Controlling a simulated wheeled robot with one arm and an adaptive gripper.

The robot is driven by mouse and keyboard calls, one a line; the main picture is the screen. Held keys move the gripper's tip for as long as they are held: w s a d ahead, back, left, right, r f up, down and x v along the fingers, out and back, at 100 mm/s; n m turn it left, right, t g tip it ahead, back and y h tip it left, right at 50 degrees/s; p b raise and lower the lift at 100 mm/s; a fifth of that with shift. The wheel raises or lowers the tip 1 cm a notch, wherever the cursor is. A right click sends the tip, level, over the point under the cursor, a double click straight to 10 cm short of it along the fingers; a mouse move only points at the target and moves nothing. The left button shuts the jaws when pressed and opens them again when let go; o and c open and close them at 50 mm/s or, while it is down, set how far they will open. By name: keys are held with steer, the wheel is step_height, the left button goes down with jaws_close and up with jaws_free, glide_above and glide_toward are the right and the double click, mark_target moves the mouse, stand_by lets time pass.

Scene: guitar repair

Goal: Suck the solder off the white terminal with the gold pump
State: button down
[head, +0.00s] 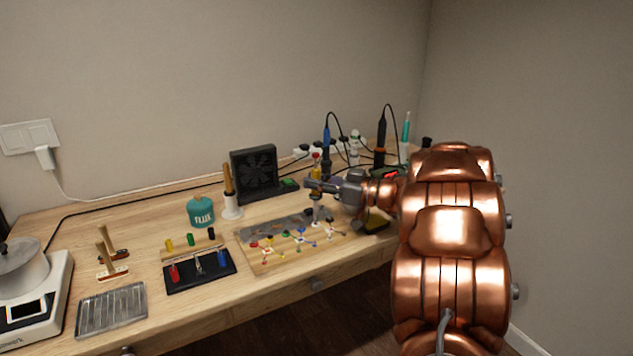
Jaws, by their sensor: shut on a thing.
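My gripper (315,186) is shut on an upright gold pump (316,172) with a red top, above the back right part of a wooden terminal board (245,236). The pump's lower end points down toward the board. I cannot tell whether its tip touches anything. The board carries several small coloured terminals, red, yellow, green and blue, with some white parts among them. The white terminal is too small to single out, and the pump and gripper may cover part of that area.
A white stand (232,213) holding a brown-handled tool, a teal flux jar (201,213) and a black fan box (254,172) stand behind the board. Corded tools (380,150) crowd the back right. A black tray (200,281) and a metal ribbed tray (111,309) lie left.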

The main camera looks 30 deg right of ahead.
mark_target(316, 153)
steer(key=shift+r+p, duration=3.5)
steer(key=shift+p, duration=0.05)
steer(key=d+r+p, duration=0.2)
steer(key=d+p, duration=0.4)
steer(key=d, duration=0.2)
steer(key=shift+p, duration=0.35)
